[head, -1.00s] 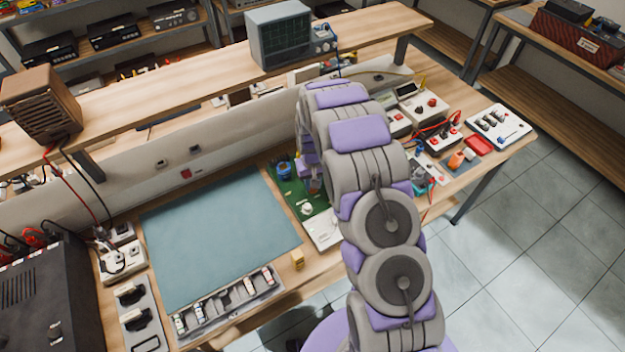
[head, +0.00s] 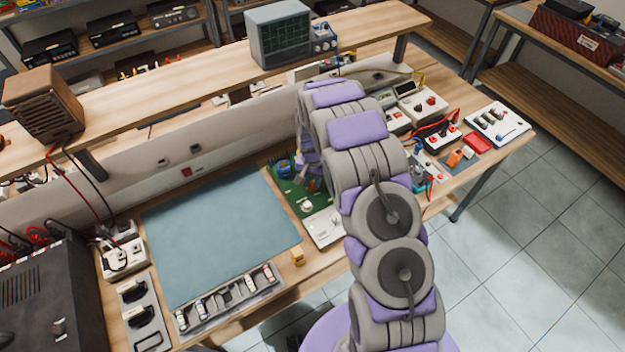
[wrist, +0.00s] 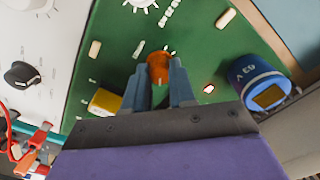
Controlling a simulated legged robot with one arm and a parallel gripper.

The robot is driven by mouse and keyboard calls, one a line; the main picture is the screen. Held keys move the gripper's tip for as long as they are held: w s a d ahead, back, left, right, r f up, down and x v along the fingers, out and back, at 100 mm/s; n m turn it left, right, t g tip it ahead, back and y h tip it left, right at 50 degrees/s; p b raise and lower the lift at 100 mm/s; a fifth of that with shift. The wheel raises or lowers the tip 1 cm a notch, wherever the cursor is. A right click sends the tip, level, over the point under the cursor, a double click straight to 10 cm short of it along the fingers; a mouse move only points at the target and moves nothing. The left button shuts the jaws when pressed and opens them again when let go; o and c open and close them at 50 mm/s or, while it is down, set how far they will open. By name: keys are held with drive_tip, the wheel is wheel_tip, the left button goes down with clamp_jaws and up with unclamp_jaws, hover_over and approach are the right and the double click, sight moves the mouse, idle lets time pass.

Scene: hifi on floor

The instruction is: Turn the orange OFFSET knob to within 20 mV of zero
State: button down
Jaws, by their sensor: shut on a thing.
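In the wrist view, the orange knob (wrist: 158,66) stands on the green board (wrist: 120,42) with tick marks around it. My gripper (wrist: 160,86) is shut on this knob, one dark fingertip on each side. In the head view, the green board (head: 285,190) lies right of the blue mat, and my arm hides the gripper and most of the orange knob.
A yellow part (wrist: 104,102) sits close to the left finger. A white panel with a black knob (wrist: 22,74) and red clips (wrist: 38,136) are at the left. In the head view, the blue mat (head: 215,230) is bare, with a parts tray (head: 230,300) in front.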

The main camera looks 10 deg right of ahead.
sight(312, 182)
drive_tip(key=c, duration=0.9)
unclamp_jaws()
wheel_tip(312, 182, up, 17)
drive_tip(key=shift+a+r+p, duration=0.1)
drive_tip(key=shift+p, duration=0.55)
drive_tip(key=shift+r, duration=0.1)
